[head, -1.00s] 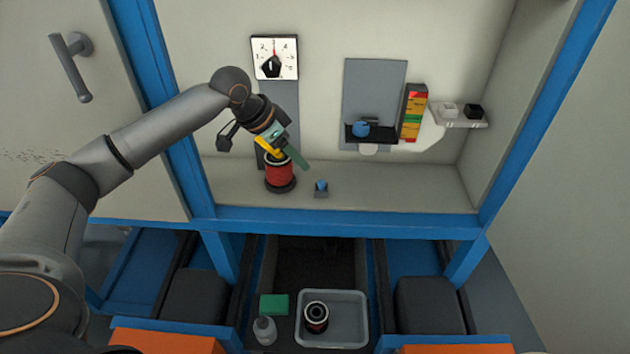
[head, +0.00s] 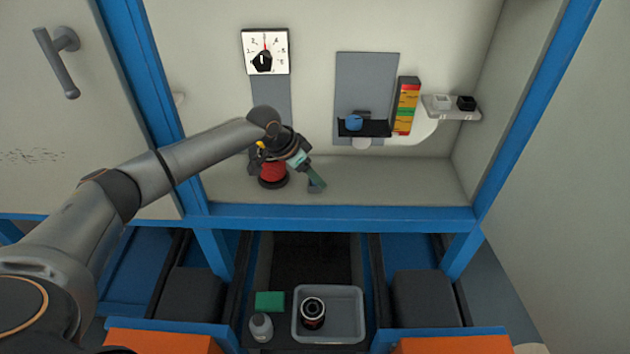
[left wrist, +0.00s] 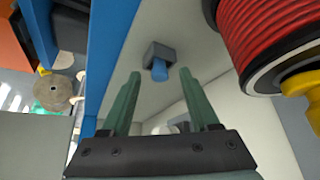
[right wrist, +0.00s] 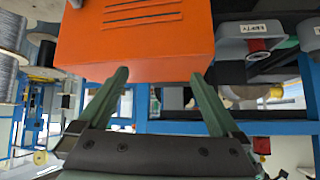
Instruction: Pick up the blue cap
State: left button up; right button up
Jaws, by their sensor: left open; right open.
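The blue cap (left wrist: 160,72) sits on a small dark grey block (left wrist: 158,52) in the left wrist view. It appears between the two green fingertips of my left gripper (head: 317,182), which is open and empty. Whether the fingers reach down to the cap's depth is hard to tell. In the head view the gripper hides the cap, and only part of the block (head: 313,189) shows. My right gripper (right wrist: 160,75) is open and empty in the right wrist view, in front of an orange box (right wrist: 150,45), far from the cap.
A red spool (head: 272,174) stands just left of my left gripper; it is large in the left wrist view (left wrist: 262,30). A blue frame bar (head: 330,219) runs along the front. The shelf (head: 400,185) is clear at right.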

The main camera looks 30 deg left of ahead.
pick_arm(q)
jog(key=shift+c, duration=0.3)
grip_shut()
dwell(0.4)
